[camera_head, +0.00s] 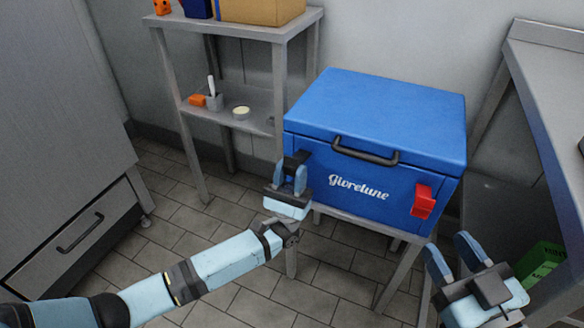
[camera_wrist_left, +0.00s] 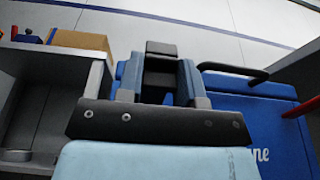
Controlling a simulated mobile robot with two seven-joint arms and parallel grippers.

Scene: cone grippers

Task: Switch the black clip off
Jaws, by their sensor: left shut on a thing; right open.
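A blue box (camera_head: 375,110) with white lettering has a black handle (camera_head: 362,152) on its front edge. A black clip (camera_head: 300,157) is at the front left of the box. My left gripper (camera_head: 290,178) is shut on the black clip, which also shows between the fingers in the left wrist view (camera_wrist_left: 160,48). The fingers hide part of the clip. A red clip (camera_head: 422,201) is at the front right of the box. My right gripper (camera_head: 456,258) is open and empty, below and right of the red clip.
The box stands on a metal stand (camera_head: 396,278). A grey shelf (camera_head: 238,38) at the left back holds a cardboard box (camera_head: 260,10) and small items. A metal counter (camera_head: 550,60) is at the right, with a green object (camera_head: 541,262) below it.

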